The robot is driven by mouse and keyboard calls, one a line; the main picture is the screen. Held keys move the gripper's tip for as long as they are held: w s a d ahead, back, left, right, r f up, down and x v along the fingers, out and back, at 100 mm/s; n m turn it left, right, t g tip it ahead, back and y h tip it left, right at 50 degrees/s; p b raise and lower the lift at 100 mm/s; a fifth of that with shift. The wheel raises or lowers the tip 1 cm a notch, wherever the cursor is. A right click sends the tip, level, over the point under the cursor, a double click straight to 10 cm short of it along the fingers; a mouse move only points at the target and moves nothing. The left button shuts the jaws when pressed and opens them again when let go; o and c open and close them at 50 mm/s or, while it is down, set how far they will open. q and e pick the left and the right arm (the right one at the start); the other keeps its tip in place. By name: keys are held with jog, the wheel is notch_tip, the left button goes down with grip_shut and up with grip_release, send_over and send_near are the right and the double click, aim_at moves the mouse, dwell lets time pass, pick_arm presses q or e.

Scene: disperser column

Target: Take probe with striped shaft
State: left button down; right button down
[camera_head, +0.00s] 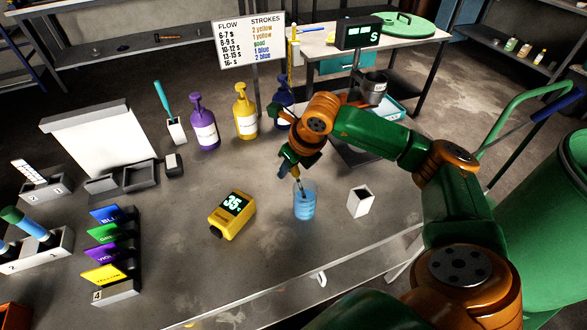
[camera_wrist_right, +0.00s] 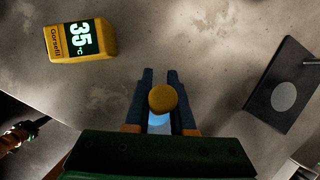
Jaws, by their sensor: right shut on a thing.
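My right gripper (camera_head: 294,160) is above the clear blue beaker (camera_head: 305,205) and shut on a probe. In the right wrist view, the probe's round yellow top (camera_wrist_right: 162,98) sits between the two dark fingers. The probe's thin shaft (camera_head: 301,187) runs down from the gripper into the beaker's mouth. Stripes on the shaft cannot be made out at this size. Blue shows below the top in the wrist view. What seems to be my left gripper (camera_wrist_right: 38,126) is at the left edge of the wrist view, beyond the table edge, too small to read.
A yellow thermometer reading 35 (camera_head: 232,213) lies left of the beaker. A small white open box (camera_head: 361,201) stands to its right. Purple (camera_head: 204,125) and yellow (camera_head: 246,112) pump bottles stand behind. Colored label holders (camera_head: 112,255) are at the left. The table's front edge is close.

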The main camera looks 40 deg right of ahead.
notch_tip(320, 180, up, 10)
jog(key=shift+f+b, duration=0.2)
jog(key=shift+b, duration=0.4)
jog(key=shift+r, duration=0.25)
